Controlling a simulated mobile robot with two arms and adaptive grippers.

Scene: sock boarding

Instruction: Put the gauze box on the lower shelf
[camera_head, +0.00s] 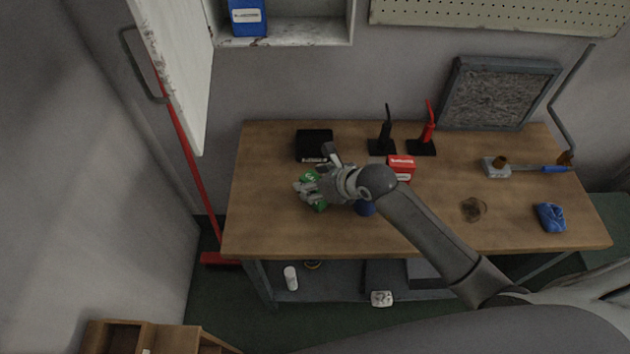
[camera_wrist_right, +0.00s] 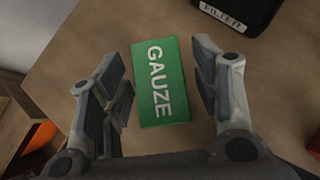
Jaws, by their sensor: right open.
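The green gauze box (camera_head: 320,205) lies on the wooden workbench (camera_head: 270,225), left of the middle, partly hidden by my right gripper in the head view. In the right wrist view the gauze box (camera_wrist_right: 160,85) shows its white GAUZE label between the fingers. My right gripper (camera_wrist_right: 160,90) is open, with a finger on either side of the box and a gap visible on the right; I cannot tell whether the left finger touches it. In the head view the right gripper (camera_head: 306,187) is over the box. The lower shelf (camera_head: 330,280) is under the bench. My left gripper is not in view.
Behind the gripper are a black box (camera_head: 314,144), a red and white box (camera_head: 401,166) and two upright sock forms, black (camera_head: 386,135) and red (camera_head: 427,135). A white bottle (camera_head: 291,278) and a white item (camera_head: 381,298) are at the lower shelf. A blue cloth (camera_head: 550,217) lies right.

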